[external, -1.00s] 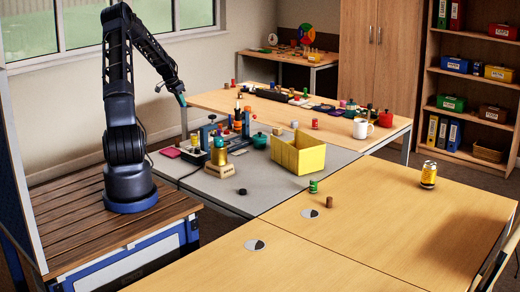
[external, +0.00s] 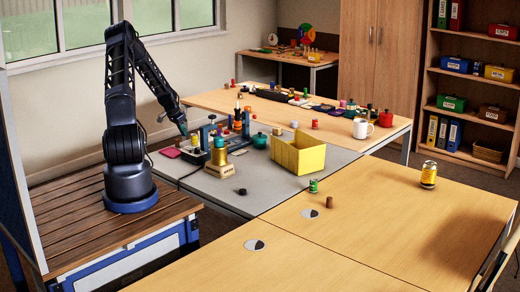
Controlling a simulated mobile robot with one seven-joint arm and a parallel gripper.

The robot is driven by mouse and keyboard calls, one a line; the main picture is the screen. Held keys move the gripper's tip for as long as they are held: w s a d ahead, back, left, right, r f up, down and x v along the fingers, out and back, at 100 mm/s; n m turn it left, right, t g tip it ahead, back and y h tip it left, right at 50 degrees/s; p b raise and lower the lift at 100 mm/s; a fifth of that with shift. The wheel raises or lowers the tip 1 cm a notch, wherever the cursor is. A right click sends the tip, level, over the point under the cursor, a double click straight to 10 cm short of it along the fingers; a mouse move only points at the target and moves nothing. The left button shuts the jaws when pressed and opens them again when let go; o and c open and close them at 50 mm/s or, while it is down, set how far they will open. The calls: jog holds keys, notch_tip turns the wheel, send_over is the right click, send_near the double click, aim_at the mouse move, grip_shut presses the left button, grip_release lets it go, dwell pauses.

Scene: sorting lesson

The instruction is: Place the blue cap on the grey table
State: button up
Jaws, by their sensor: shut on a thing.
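My gripper (external: 181,123) is above the back left part of the grey table (external: 265,192), pointing down. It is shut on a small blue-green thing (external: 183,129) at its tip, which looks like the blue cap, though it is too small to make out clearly. The held thing is close to the cluttered stand of pegs and caps, and I cannot tell whether it touches anything. The front part of the grey table is bare apart from a small black disc (external: 242,191).
A yellow bin (external: 311,160) stands at the right of the grey table. A gold canister (external: 218,154) on a pale block, a teal pot (external: 260,141) and a pink pad (external: 170,152) are near the gripper. A wooden table (external: 400,205) adjoins the front right.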

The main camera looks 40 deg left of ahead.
aim_at(186, 144)
jog(key=shift+f, duration=2.2)
jog(key=o, duration=1)
jog(key=shift+f, duration=0.15)
jog(key=shift+c, duration=0.2)
